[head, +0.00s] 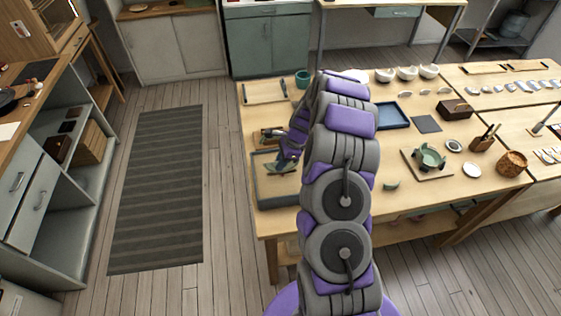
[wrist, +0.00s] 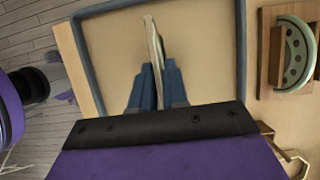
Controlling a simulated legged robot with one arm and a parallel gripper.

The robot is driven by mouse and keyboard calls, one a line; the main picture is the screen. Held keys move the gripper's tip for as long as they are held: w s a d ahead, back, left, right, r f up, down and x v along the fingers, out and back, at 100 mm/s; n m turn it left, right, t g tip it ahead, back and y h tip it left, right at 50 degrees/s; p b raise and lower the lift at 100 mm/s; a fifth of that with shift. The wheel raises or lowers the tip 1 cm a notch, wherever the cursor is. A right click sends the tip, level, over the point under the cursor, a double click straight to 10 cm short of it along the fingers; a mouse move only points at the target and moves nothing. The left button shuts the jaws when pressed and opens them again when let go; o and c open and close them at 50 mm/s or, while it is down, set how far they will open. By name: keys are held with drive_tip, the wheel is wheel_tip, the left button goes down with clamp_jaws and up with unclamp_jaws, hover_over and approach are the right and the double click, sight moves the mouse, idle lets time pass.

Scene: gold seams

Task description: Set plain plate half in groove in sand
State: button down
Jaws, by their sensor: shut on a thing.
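My gripper (wrist: 157,72) has its blue fingers shut on the plain plate half (wrist: 152,35), a thin pale piece seen nearly edge-on in the wrist view. In the head view the plate half (head: 281,168) looks grey-green and hangs under my gripper (head: 288,155). It is over the sand tray (head: 277,201), a grey-framed box at the table's left front corner. In the wrist view the tray's rim (wrist: 243,50) surrounds pale, smooth-looking sand. I cannot make out the groove, and I cannot tell whether the plate half touches the sand.
A green pot-like piece (head: 429,157) on a board, a blue tray (head: 392,115) and several white bowls (head: 407,73) stand further right.

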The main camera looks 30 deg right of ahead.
drive_tip(key=shift+f+p, duration=0.75)
drive_tip(key=shift+f, duration=0.75)
idle(2.2)
drive_tip(key=c, duration=1.1)
unclamp_jaws()
drive_tip(key=shift+c, duration=0.5)
drive_tip(key=shift+o, duration=0.4)
drive_tip(key=shift+w+r, duration=0.1)
drive_tip(key=shift+r, duration=0.1)
drive_tip(key=shift+o, duration=1.2)
drive_tip(key=shift+r+p, duration=0.2)
drive_tip(key=shift+p, duration=0.1)
drive_tip(key=shift+r+p, duration=1.85)
drive_tip(key=shift+r, duration=0.75)
